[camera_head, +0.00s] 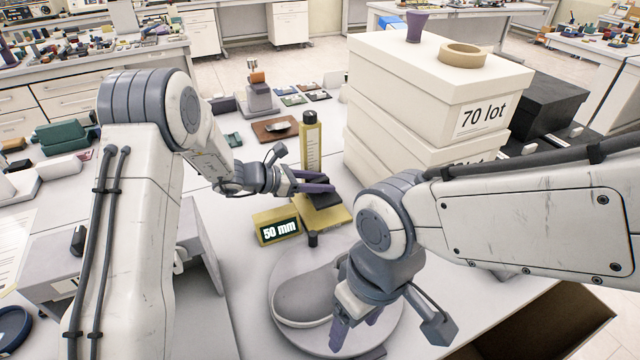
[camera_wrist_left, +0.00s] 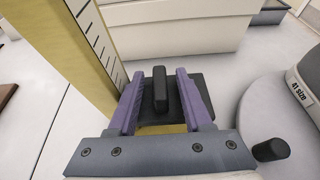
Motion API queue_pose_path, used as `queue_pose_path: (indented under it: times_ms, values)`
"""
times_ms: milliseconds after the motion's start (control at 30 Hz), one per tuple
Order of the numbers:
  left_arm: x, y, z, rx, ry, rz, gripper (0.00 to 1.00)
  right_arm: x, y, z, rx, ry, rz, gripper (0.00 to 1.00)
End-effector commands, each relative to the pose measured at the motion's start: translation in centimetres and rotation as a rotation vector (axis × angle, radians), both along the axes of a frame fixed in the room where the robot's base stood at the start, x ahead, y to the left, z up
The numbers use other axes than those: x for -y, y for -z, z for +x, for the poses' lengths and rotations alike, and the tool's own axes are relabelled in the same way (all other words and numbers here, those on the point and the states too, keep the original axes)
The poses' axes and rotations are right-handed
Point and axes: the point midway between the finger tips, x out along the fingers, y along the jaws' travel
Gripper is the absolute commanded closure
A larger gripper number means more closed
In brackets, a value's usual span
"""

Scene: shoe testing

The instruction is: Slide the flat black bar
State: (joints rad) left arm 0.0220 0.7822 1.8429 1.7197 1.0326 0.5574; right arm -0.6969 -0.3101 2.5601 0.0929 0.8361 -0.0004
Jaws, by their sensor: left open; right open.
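The flat black bar (camera_head: 324,199) lies over the yellow base of a measuring gauge, beside its tall yellow ruler (camera_head: 310,145). In the left wrist view the bar appears as a dark flat plate (camera_wrist_left: 204,92) with a raised black block (camera_wrist_left: 160,90) on it. My left gripper (camera_head: 318,181) is open, its purple fingers on either side of the raised block, with a gap visible at each side. My right gripper (camera_head: 354,328) is open, pointing down in front of a grey shoe (camera_head: 305,293); nothing is seen between its fingers.
The shoe rests on a round grey platform (camera_head: 283,335). A yellow box reading "50 mm" (camera_head: 277,227) stands left of the gauge. Stacked white boxes (camera_head: 400,110) rise behind. A small black post (camera_head: 312,239) stands between gauge and platform. Bare table lies left of the platform.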

Motion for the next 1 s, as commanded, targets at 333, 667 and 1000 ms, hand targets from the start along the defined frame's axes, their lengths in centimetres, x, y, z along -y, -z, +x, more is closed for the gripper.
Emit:
queue_pose_path:
  times_ms: [333, 667, 1000]
  values:
    - [0.01, -0.01, 0.03, 0.0, 0.0, 0.0, 0.92, 0.0, -0.01, 0.0, 0.0, 0.0, 0.0, 0.31]
    - [-0.04, -0.02, 0.03, 0.0, -0.001, 0.0, 1.0, 0.0, -0.01, 0.0, 0.0, 0.0, 0.0, 0.31]
    - [-0.08, -0.04, 0.03, 0.0, -0.001, 0.0, 1.0, 0.0, -0.01, 0.0, 0.0, 0.0, 0.0, 0.31]
